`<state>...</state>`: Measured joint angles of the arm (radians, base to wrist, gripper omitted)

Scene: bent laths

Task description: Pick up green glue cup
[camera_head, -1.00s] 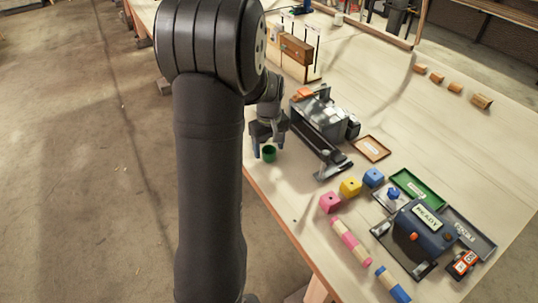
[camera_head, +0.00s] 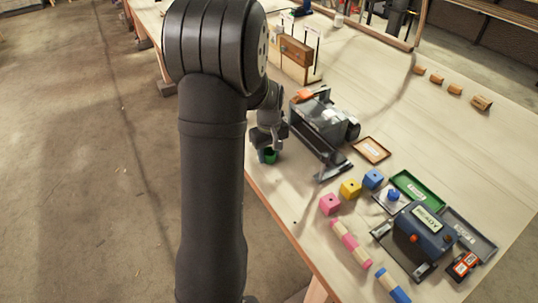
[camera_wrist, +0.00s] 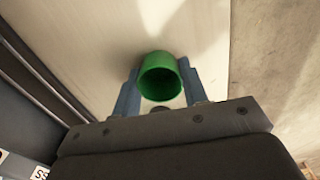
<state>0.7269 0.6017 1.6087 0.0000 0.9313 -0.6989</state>
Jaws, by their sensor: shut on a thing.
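The green glue cup (camera_head: 270,156) stands near the left edge of the table, and its open mouth shows in the wrist view (camera_wrist: 160,78). My gripper (camera_head: 266,151) is around the cup from above. In the wrist view, its two blue-grey fingers (camera_wrist: 158,90) are on either side of the cup, shut on it. The cup looks upright at about table height; I cannot tell whether it touches the table. My arm hides part of the table behind it.
A grey machine (camera_head: 318,128) stands just right of my gripper. A blue READY box (camera_head: 425,228) and a green tray (camera_head: 418,189) are farther right. The table edge is close on the left.

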